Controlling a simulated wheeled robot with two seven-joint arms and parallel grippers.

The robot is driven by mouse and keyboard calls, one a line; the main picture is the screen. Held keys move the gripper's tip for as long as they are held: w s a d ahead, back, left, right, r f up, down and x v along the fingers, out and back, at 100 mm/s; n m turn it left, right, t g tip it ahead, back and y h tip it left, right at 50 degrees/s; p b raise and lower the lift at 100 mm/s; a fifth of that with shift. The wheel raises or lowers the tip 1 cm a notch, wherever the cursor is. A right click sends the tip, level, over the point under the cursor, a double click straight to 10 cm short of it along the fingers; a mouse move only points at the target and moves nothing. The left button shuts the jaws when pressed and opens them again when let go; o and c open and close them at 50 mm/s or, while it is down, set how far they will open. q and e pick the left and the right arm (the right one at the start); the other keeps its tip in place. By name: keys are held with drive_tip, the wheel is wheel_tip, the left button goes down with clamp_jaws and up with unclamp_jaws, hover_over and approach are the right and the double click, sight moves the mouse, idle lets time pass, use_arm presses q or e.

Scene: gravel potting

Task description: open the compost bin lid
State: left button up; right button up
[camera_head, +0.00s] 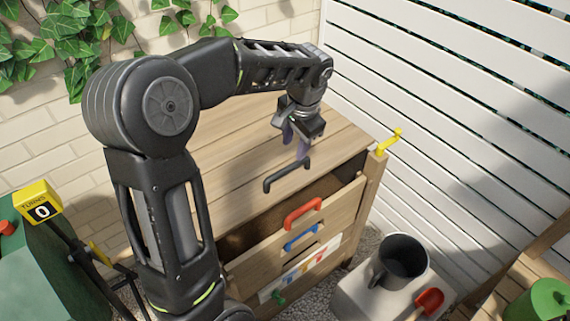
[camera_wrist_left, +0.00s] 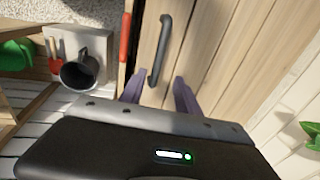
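The compost bin is a wooden box, and its plank lid (camera_head: 235,140) lies over the top. A black bar handle (camera_head: 287,176) sits near the lid's front edge; it also shows in the left wrist view (camera_wrist_left: 160,50). My left gripper (camera_head: 301,150) hangs fingers-down just behind the handle's right end. In the left wrist view, its purple fingers (camera_wrist_left: 160,86) are spread apart, with the handle's near end showing between the tips. Nothing is visibly gripped, and the depth between tips and handle is hard to judge. My right gripper is not in view.
A dark gap (camera_head: 322,188) shows between the lid and the front panel, which carries a red handle (camera_head: 302,213) and a blue handle (camera_head: 301,238). A yellow latch (camera_head: 388,141) is at the right corner. A dark mug (camera_head: 403,258) and red scoop (camera_head: 429,301) sit on a pale block.

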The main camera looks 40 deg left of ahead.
sight(288, 168)
use_arm(q)
drive_tip(key=shift+s+f+g, duration=0.1)
drive_tip(key=shift+s+g, duration=0.2)
drive_tip(key=shift+s, duration=0.25)
drive_tip(key=shift+f, duration=0.1)
drive_tip(key=f, duration=0.2)
drive_tip(key=a+f, duration=0.1)
drive_tip(key=f, duration=0.4)
drive_tip(key=shift+w+a+f, duration=0.2)
drive_tip(key=shift+w+f, duration=0.05)
drive_tip(key=shift+f, duration=0.05)
drive_tip(key=shift+c, duration=0.5)
clamp_jaws()
idle(0.4)
